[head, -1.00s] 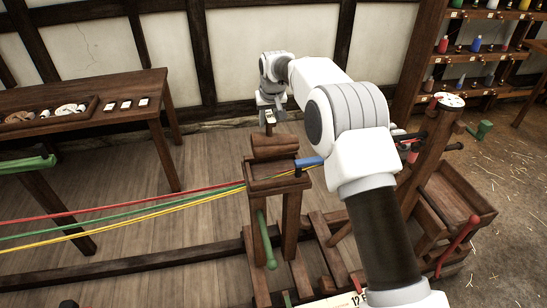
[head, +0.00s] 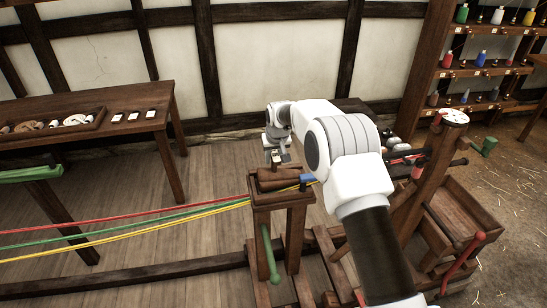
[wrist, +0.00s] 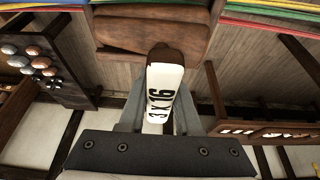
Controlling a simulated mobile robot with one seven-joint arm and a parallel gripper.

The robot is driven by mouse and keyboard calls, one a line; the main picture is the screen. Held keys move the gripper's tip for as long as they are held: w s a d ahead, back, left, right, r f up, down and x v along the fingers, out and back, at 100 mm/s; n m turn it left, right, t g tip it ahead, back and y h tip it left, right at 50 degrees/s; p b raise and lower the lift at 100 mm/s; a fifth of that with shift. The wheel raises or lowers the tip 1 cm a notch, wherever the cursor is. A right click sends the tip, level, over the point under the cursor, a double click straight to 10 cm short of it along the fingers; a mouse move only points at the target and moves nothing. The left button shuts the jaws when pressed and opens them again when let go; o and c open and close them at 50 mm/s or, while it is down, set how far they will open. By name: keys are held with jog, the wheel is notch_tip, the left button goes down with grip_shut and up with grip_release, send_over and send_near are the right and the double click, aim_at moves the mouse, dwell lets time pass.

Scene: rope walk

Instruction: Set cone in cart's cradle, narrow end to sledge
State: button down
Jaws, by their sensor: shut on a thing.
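The cart (head: 297,232) is a wooden frame with an upright stand. The brown wooden cone (head: 272,178) appears to lie lengthwise at the cradle (head: 262,198) on the stand's top; I cannot tell if it is fully seated. My gripper (head: 276,158) is directly above, pointing down. In the wrist view, my gripper (wrist: 158,122) is shut on a dark-ended piece with a white lettered face, seemingly the cone's handle. The rounded brown wood (wrist: 135,40) lies beyond it. Which end is narrow is unclear. The sledge (head: 462,215) seems to be the wooden frame at right.
Red, green and yellow strands (head: 150,222) run from the left to the stand. A blue piece (head: 307,179) shows at its right. A bench (head: 150,125) with a tray stands at the back left. Bobbin shelves (head: 490,70) stand at the back right.

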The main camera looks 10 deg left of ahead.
jog(key=c, duration=0.6)
grip_release()
jog(key=shift+r+p, duration=0.25)
jog(key=shift+p, duration=0.05)
jog(key=b+v, duration=0.1)
jog(key=v, duration=1)
jog(key=shift+s+r+b, duration=0.15)
jog(key=shift+r+b, duration=0.2)
jog(key=shift+d+r, duration=0.1)
